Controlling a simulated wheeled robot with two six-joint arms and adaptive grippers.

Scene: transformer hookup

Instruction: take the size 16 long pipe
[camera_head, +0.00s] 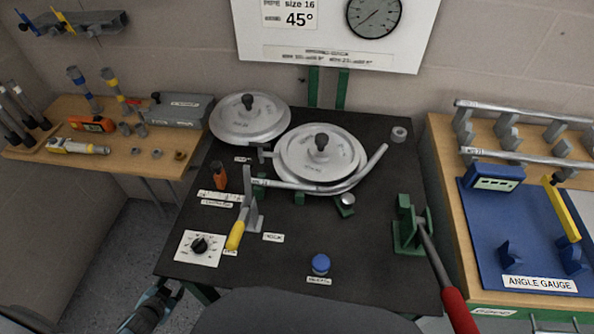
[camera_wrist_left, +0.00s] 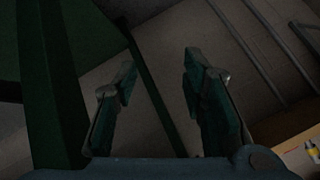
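A long grey pipe (camera_head: 525,111) lies on the back supports of the right-hand table. A second long pipe (camera_head: 530,158) lies on supports in front of it; its small label is too small to read surely. Another pipe (camera_head: 300,186), bent up at its right end, sits against the front of a round former (camera_head: 322,160) on the dark bench. My left gripper (camera_head: 164,291) is low at the bench's front left edge, away from all pipes. In the left wrist view, its two fingers (camera_wrist_left: 158,85) are apart with nothing between them. My right gripper is not in view.
A wall sign (camera_head: 335,30) reads size 16, 45°. The dark bench (camera_head: 375,275) carries a second disc (camera_head: 250,118), a yellow-handled lever (camera_head: 236,234), a red-handled lever (camera_head: 455,300) and a blue button (camera_head: 320,264). A blue angle gauge (camera_head: 535,250) lies right; tools cover the left table (camera_head: 70,155).

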